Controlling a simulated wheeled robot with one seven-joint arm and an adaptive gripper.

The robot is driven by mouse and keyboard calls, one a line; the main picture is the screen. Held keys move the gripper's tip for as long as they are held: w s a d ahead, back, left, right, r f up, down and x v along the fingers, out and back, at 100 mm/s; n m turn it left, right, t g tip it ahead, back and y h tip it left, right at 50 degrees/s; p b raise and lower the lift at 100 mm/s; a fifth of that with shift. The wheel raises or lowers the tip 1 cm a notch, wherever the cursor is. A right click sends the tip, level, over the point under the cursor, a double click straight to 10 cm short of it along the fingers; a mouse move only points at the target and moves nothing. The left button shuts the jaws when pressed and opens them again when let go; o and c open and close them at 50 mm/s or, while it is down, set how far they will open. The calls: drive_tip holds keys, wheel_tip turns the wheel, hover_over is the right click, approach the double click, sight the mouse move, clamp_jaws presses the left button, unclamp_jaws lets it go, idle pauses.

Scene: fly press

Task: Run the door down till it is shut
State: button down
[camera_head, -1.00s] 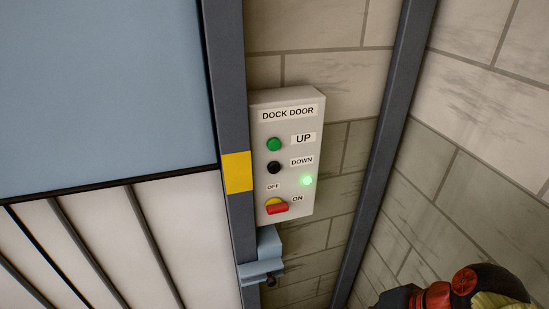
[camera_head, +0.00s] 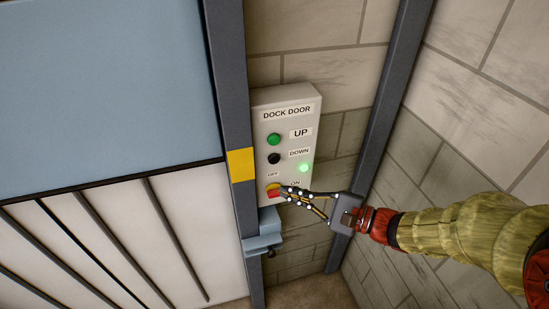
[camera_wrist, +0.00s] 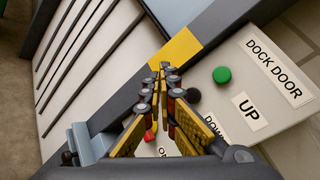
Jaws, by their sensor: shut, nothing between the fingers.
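The blue door panel (camera_head: 105,95) fills the upper left of the head view. Its dark lower edge stands above a pale area with dark bars. The DOCK DOOR box (camera_head: 287,103) carries a green UP button (camera_head: 274,139), a black DOWN button (camera_head: 274,158) and a red and yellow OFF/ON switch (camera_head: 272,193). A green lamp (camera_head: 304,168) is lit. My gripper (camera_head: 283,190) is shut and empty, its tips over or beside the switch; I cannot tell if they touch. In the wrist view the tips (camera_wrist: 164,68) lie left of the black button (camera_wrist: 193,95).
A dark door post with a yellow band (camera_head: 240,164) stands left of the box. A blue-grey bracket (camera_head: 264,232) sticks out below it. A dark upright (camera_head: 378,120) and block walls close in on the right.

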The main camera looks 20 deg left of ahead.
sight(274, 159)
drive_tip(key=w+a, duration=0.4)
drive_tip(key=w, duration=0.3)
drive_tip(key=shift+w+a, duration=0.25)
drive_tip(key=shift+a, duration=0.05)
idle(1.6)
drive_tip(key=shift+w+a+b, duration=0.2)
drive_tip(key=shift+w+b, duration=0.1)
drive_tip(key=shift+w, duration=0.05)
